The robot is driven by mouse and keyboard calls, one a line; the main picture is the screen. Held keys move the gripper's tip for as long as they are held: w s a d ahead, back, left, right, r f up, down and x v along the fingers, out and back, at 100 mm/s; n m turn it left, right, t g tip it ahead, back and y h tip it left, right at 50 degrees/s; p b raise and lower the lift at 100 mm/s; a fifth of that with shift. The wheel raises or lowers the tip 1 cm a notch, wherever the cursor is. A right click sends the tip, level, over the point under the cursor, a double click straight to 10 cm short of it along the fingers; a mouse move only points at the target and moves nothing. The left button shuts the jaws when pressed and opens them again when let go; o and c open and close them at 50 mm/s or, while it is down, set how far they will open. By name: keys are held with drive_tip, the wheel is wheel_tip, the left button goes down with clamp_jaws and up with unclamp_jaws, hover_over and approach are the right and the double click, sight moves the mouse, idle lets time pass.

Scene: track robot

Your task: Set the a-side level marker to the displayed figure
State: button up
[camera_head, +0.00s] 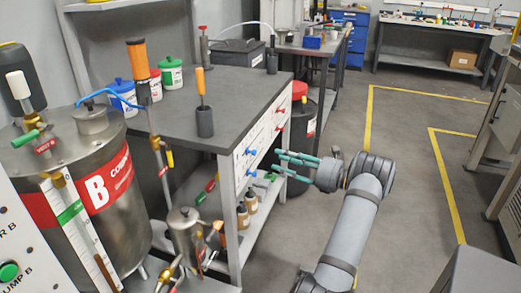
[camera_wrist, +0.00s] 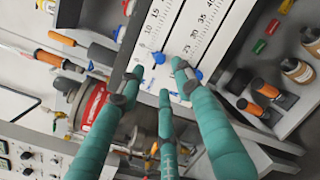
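A white scale panel (camera_head: 262,135) is on the end of the grey workbench. It carries blue markers (camera_head: 250,152) and red markers (camera_head: 279,112). In the wrist view, two numbered scales (camera_wrist: 187,35) run side by side, with one blue knob (camera_wrist: 158,57) by the left scale and another blue knob (camera_wrist: 196,74) by the right one. No A label is readable, and I cannot make out the displayed figure. My teal three-fingered gripper (camera_head: 279,163) is in front of the panel's lower part. In the wrist view, its fingertips (camera_wrist: 156,78) are spread around the knobs with nothing visibly held; contact is unclear.
A steel tank marked B (camera_head: 110,215) with a scale strip stands at the left. Several jars and an orange-handled tool (camera_head: 204,105) stand on the bench top. Brown bottles (camera_head: 243,216) are on its lower shelf.

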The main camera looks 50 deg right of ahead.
sight(251, 152)
drive_tip(key=w+a, duration=0.1)
drive_tip(key=w, duration=0.7)
drive_tip(key=shift+w+a, duration=0.2)
drive_tip(key=shift+w, duration=0.15)
drive_tip(key=shift+c, duration=0.3)
drive_tip(key=c, duration=0.8)
clamp_jaws()
